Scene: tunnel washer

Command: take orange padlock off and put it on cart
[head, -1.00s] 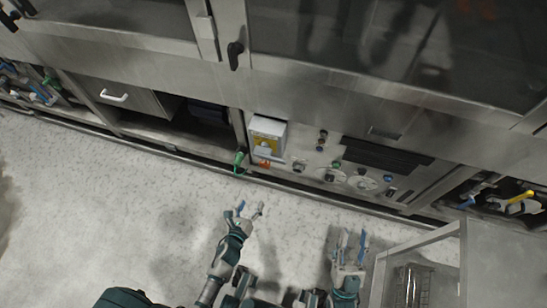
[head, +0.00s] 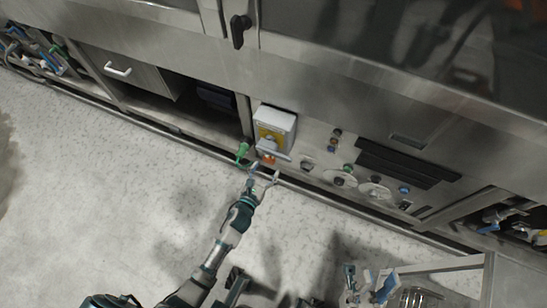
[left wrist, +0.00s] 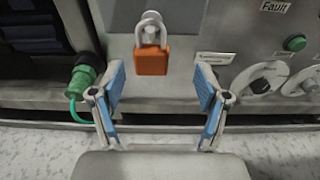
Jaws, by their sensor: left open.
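The orange padlock (left wrist: 151,60) hangs upright by its shackle at the bottom of the switch box, centred in the left wrist view. In the head view the padlock (head: 268,158) is a small orange spot below the yellow and grey switch box (head: 274,130). My left gripper (head: 263,174) is open just in front of and below it. In the left wrist view the blue-padded fingers (left wrist: 159,88) are spread to either side, with nothing between them. My right gripper (head: 370,285) is at the lower right, fingers apart and empty, by the cart (head: 440,264).
A green connector (head: 242,151) with a cable sits just left of the padlock. Knobs and buttons (head: 345,178) fill the panel to its right. A dark open compartment (head: 205,115) is at the left. The speckled floor (head: 110,190) is clear.

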